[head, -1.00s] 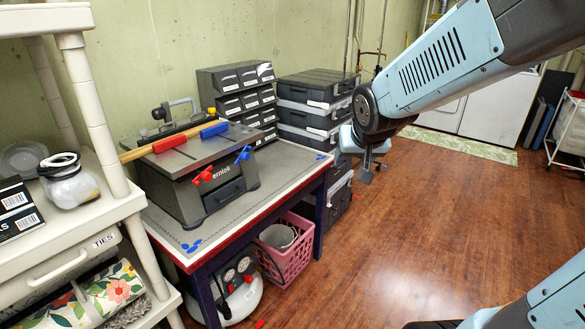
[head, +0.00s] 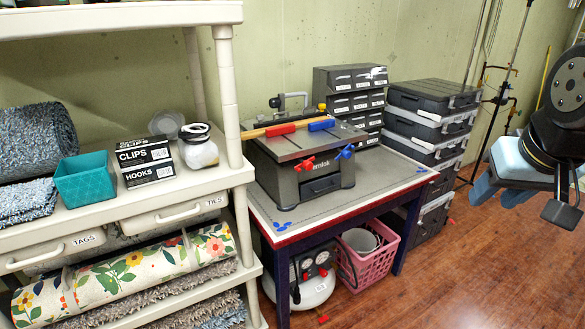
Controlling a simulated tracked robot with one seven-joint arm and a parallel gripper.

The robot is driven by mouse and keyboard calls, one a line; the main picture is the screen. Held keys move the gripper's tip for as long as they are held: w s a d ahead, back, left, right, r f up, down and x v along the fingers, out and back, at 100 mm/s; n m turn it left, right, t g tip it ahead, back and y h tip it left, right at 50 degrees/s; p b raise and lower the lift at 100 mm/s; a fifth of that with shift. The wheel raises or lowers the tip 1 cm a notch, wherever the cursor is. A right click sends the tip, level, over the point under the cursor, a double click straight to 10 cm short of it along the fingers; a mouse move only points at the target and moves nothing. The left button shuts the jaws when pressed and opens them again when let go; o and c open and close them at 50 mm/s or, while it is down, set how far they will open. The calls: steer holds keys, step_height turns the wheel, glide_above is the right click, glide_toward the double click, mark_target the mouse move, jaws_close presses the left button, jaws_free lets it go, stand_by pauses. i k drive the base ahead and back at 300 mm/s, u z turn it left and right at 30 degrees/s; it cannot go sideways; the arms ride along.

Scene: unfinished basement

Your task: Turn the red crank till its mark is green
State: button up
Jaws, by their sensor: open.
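The red crank (head: 308,165) is on the front of a dark grey bench machine (head: 300,185), left of a similar blue crank (head: 346,152). It is small in the head view, and I cannot make out a mark or its colour. The machine stands on a workbench (head: 375,196) with a grey top and red edge. My gripper (head: 502,192) is at the right of the head view, well apart from the crank. Its blue fingers are spread, with nothing seen between them.
A cream shelf unit (head: 236,178) with boxes, a teal bin and rolled rugs stands left of the bench. Stacked grey cases (head: 432,95) stand at its right. A pink basket (head: 372,270) and a compressor (head: 312,290) are underneath. The wooden floor (head: 465,275) is clear at the right.

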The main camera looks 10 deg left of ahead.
mark_target(307, 165)
steer(key=u, duration=0.85)
steer(key=k, duration=0.4)
steer(key=i, duration=0.4)
steer(key=z, duration=0.1)
